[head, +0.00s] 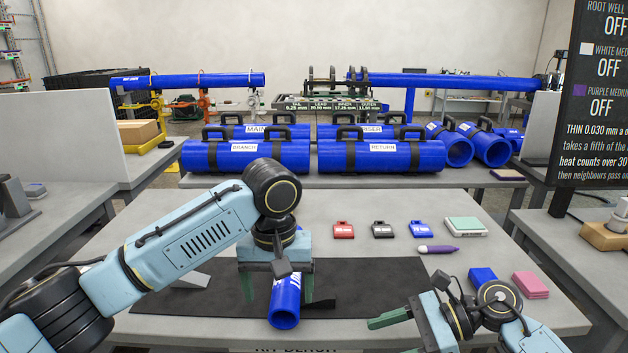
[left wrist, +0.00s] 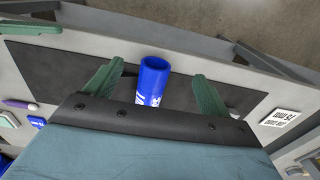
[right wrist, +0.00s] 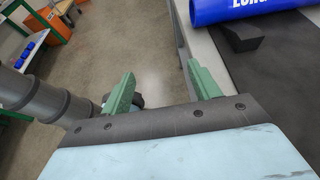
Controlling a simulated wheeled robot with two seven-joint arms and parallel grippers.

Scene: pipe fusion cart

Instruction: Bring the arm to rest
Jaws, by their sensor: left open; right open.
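My left gripper (head: 278,290) is open above the black mat (head: 375,285) on the near bench. A short blue pipe (head: 286,303) with white lettering lies between its fingers. In the left wrist view the pipe (left wrist: 153,80) shows between the spread fingers (left wrist: 160,85), with a gap on either side. My right gripper (head: 395,318) is low at the mat's right front. In the right wrist view its fingers (right wrist: 163,88) are apart, with only floor and the bench edge between them. A blue pipe end (right wrist: 240,8) shows at the top right there.
Red (head: 343,230), black (head: 382,230) and blue (head: 420,229) tags lie behind the mat, near a purple marker (head: 438,249) and a pale green box (head: 466,227). Pink pads (head: 530,285) lie at the right. Large blue pipes (head: 246,156) fill the bench behind.

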